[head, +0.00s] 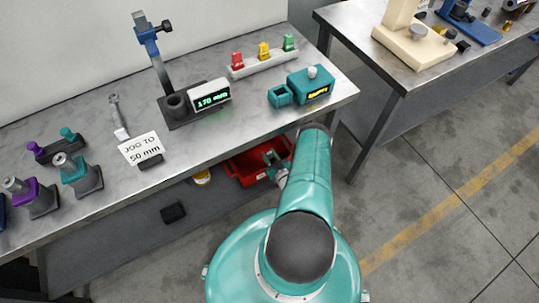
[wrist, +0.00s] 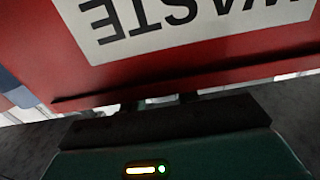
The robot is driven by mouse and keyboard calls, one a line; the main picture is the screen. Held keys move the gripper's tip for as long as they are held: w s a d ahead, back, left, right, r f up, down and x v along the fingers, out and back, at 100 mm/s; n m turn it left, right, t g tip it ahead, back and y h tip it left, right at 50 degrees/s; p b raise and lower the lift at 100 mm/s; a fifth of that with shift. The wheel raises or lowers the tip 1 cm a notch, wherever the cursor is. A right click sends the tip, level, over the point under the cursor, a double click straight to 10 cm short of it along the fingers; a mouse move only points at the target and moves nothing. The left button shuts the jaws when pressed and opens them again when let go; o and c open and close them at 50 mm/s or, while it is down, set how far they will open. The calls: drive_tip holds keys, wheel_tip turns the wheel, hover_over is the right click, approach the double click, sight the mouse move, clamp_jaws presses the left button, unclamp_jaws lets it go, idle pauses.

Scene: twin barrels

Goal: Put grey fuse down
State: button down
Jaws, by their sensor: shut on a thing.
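My gripper (head: 273,158) is low at the red bin under the front edge of the left table. In the wrist view my gripper (wrist: 160,101) shows only as fingertips past its dark body, close to the bin's red wall. It is shut on a small pale grey piece, taken to be the grey fuse (wrist: 160,99), mostly hidden. The fuse cannot be made out in the head view. The red bin (head: 238,172) carries a white label (wrist: 190,20) reading WASTE, upside down in the wrist view. I cannot tell whether the fuse touches the bin.
A white rack (head: 262,65) with red, yellow and green fuses stands on the table (head: 205,140). A teal box (head: 310,88) and a display (head: 210,96) reading 170 mm stand near it. A yellow object (head: 202,177) and a black block (head: 173,213) lie below.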

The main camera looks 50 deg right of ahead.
drive_tip(key=c, duration=1)
unclamp_jaws()
drive_tip(key=shift+c, duration=0.2)
drive_tip(key=shift+d+r, duration=0.1)
drive_tip(key=shift+r, duration=0.5)
drive_tip(key=v, duration=1.2)
drive_tip(key=shift+r, duration=0.1)
